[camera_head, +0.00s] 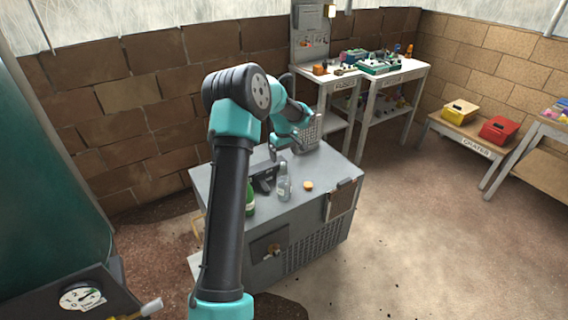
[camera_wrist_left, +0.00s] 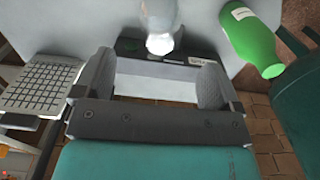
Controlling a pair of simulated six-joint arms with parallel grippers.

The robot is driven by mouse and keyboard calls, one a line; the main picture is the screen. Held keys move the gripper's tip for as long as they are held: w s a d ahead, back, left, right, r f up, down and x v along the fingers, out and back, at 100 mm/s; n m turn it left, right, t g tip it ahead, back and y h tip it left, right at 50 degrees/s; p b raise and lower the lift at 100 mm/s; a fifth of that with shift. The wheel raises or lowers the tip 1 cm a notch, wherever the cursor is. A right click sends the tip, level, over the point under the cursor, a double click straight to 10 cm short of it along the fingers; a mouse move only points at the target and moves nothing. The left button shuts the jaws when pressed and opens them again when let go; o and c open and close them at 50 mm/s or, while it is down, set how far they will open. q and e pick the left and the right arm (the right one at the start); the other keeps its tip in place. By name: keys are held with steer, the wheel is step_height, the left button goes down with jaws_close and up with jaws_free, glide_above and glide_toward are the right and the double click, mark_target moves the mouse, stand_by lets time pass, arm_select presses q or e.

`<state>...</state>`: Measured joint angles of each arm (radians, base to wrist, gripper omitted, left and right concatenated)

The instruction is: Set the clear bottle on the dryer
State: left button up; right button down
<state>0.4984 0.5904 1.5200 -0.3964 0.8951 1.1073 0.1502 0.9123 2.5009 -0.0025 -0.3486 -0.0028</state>
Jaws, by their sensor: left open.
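The clear bottle (camera_head: 284,183) stands upright on top of a grey cabinet (camera_head: 228,178) with a perforated front panel. No readable label shows whether this cabinet is the dryer. In the left wrist view the clear bottle (camera_wrist_left: 161,18) shows at the top, beyond the fingers and apart from them. My left gripper (camera_head: 284,152) is over the far part of the cabinet top, behind the bottle. In the left wrist view its two fingers (camera_wrist_left: 155,82) are spread with nothing held between them. My right gripper is in neither view.
A green bottle (camera_head: 250,197) stands left of the clear one. A dark object (camera_head: 264,180) sits between and behind them, and a small orange round piece (camera_head: 308,186) lies to the right. A gridded panel (camera_wrist_left: 38,86) is beside the gripper. Cluttered tables (camera_head: 375,65) stand behind.

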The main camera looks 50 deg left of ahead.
arm_select(q)
steer(key=shift+r, duration=0.55)
steer(key=s+d+f+m+h, duration=0.2)
steer(key=d+f+m, duration=0.2)
steer(key=d+f, duration=0.7)
steer(key=s+d+f+m+h, duration=0.15)
steer(key=d+f+m, duration=0.25)
steer(key=d+f, duration=0.75)
steer(key=s+d+f+m, duration=0.1)
steer(key=s+d+m, duration=0.5)
steer(key=s+d, duration=1.1)
steer(key=shift+d+f+t, duration=0.4)
steer(key=shift+d, duration=0.35)
